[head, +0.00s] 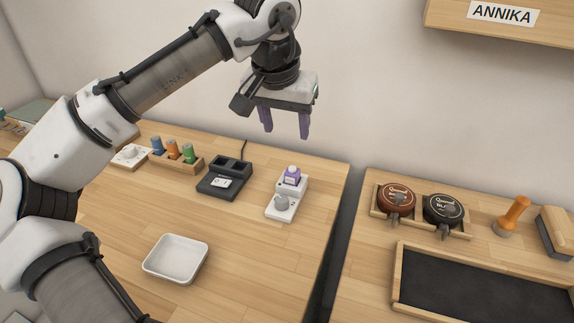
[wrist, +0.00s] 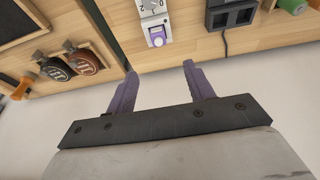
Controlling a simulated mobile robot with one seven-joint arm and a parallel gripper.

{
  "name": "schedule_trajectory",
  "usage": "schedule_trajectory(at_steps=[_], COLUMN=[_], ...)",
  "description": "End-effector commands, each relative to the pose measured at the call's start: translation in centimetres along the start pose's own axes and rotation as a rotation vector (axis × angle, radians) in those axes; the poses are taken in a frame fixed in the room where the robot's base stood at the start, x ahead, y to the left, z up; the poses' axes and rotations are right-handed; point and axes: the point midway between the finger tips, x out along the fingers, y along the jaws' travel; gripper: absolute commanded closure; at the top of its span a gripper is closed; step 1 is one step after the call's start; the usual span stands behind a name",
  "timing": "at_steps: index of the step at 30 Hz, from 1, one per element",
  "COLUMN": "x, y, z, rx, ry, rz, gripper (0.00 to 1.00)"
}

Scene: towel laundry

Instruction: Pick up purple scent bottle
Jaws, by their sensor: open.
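My gripper (head: 286,135) is open and empty, with purple fingers pointing down. It is above the bottle and apart from it. In the wrist view the gripper fingers (wrist: 156,78) are spread, with the bottle beyond their tips.
A black docking unit (head: 225,178) stands left of the bottle, with a rack of coloured bottles (head: 176,158) farther left. A white tray (head: 175,259) sits in front. A dark gap (head: 338,245) separates the right table, which holds two round tins (head: 397,199) and a black-floored tray (head: 480,293).

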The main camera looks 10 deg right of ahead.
Motion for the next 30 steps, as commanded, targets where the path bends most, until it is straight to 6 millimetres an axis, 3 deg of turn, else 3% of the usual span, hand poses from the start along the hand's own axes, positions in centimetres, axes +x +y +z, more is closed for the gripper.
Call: schedule_trajectory(at_steps=[5,12,23,30], x=[2.0,6.7,9.7,13.0], y=[0.0,0.0,0.0,0.1], z=[0.1,0.1,0.3,0.7], rx=[-0.001,0.000,0.001,0.000], ry=[-0.004,-0.003,-0.002,-0.002], rz=[-0.001,-0.001,-0.001,0.000], gripper=[0.47,0.47,0.47,0.47])
